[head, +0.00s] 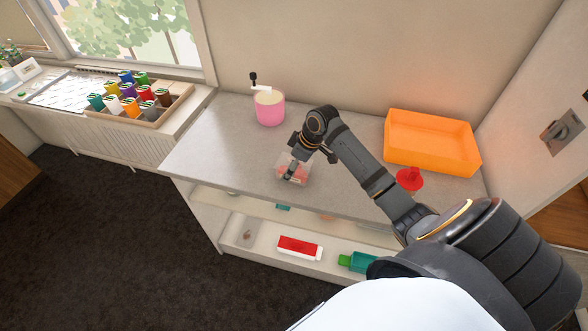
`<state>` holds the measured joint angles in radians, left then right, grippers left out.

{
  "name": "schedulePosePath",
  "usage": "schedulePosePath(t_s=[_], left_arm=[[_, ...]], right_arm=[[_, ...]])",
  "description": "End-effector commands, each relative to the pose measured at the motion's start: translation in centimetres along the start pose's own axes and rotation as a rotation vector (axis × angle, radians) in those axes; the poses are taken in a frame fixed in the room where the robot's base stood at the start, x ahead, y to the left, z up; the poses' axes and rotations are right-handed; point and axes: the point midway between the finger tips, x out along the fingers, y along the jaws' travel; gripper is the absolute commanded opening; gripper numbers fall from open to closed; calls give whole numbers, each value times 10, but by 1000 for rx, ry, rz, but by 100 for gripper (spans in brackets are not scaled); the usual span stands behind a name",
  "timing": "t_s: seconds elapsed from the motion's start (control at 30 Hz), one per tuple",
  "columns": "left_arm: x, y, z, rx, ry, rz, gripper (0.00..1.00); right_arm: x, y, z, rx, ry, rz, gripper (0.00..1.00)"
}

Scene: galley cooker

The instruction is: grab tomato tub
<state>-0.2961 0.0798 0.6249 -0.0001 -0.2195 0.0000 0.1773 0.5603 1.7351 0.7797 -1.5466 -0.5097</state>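The tomato tub (301,177), a small clear tub with red contents, sits on the grey counter near its front edge. My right gripper (296,166) comes down over the tub from behind and to the right. One dark finger overlaps the tub's middle; the other finger cannot be made out clearly. The gripper hides part of the tub, and I cannot tell whether it grips the tub. My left gripper is not in view.
A pink crank-topped canister (270,108) stands behind the tub. An orange tray (432,142) and a red object (409,178) are to the right. The shelf below holds a red-and-white pack (299,247) and a green bottle (357,262). The counter's left is clear.

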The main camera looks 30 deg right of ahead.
Motion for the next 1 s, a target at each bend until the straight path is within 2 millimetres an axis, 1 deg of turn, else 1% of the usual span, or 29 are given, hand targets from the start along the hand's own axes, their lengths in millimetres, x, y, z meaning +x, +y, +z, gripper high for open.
schedulePosePath(t_s=[0.13, 0.17, 0.63, 0.87, 1.0], left_arm=[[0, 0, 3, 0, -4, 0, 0], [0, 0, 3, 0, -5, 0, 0], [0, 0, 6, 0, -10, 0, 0], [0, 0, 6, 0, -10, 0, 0], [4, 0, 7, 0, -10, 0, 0]], right_arm=[[0, 0, 0, 0, 0, 0, 94], [0, 0, 0, 0, 0, 0, 93], [0, 0, 0, 0, 1, 0, 29], [0, 0, -1, 0, 2, 1, 29], [-2, 1, -2, -1, 3, 3, 29]])
